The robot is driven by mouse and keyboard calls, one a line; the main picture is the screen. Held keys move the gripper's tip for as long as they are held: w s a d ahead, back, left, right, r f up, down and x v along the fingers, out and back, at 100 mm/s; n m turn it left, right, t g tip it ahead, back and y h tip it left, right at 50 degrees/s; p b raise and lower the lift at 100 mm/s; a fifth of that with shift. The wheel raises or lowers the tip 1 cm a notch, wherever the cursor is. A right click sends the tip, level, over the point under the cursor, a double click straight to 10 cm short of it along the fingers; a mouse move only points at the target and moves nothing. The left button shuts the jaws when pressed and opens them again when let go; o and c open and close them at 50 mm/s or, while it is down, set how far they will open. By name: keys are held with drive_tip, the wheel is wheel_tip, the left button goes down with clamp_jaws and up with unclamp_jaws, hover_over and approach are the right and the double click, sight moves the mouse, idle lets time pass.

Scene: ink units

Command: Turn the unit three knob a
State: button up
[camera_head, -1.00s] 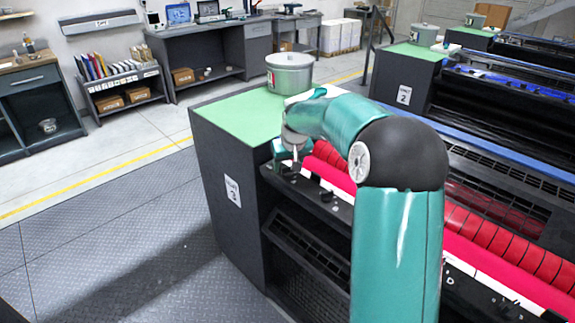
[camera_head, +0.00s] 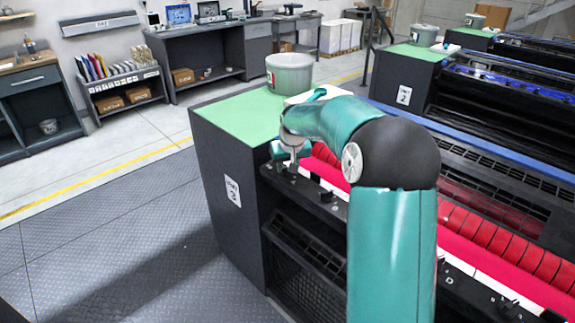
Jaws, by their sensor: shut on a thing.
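The unit three cabinet (camera_head: 225,225) stands in the middle, with a small label marked 3 on its dark side. A dark rail with several small black knobs runs along its front edge, beside red rollers. My gripper (camera_head: 289,163) points down at the left end of this rail and is shut on a knob there. My fingers mostly hide that knob, and I cannot read its letter. Another black knob (camera_head: 326,197) sits to the right on the rail, apart from my gripper. My teal arm covers the middle of the unit.
A grey pot (camera_head: 289,73) with a red mark stands on the green top (camera_head: 236,118) of unit three. A white object (camera_head: 308,96) lies beside my arm. Unit two (camera_head: 404,85) is behind at right. The floor at left is clear.

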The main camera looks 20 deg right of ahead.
drive_tip(key=m, duration=0.1)
drive_tip(key=m+h, duration=0.1)
drive_tip(key=m, duration=0.1)
drive_tip(key=m+h, duration=0.1)
drive_tip(key=m, duration=0.1)
drive_tip(key=shift+a+g, duration=0.3)
drive_tip(key=m+g+h, duration=0.1)
drive_tip(key=m, duration=0.3)
drive_tip(key=shift+w, duration=0.15)
drive_tip(key=shift+m, duration=0.3)
drive_tip(key=o, duration=1)
drive_tip(key=shift+r, duration=0.1)
drive_tip(key=v, duration=1.3)
drive_tip(key=shift+a+r, duration=0.25)
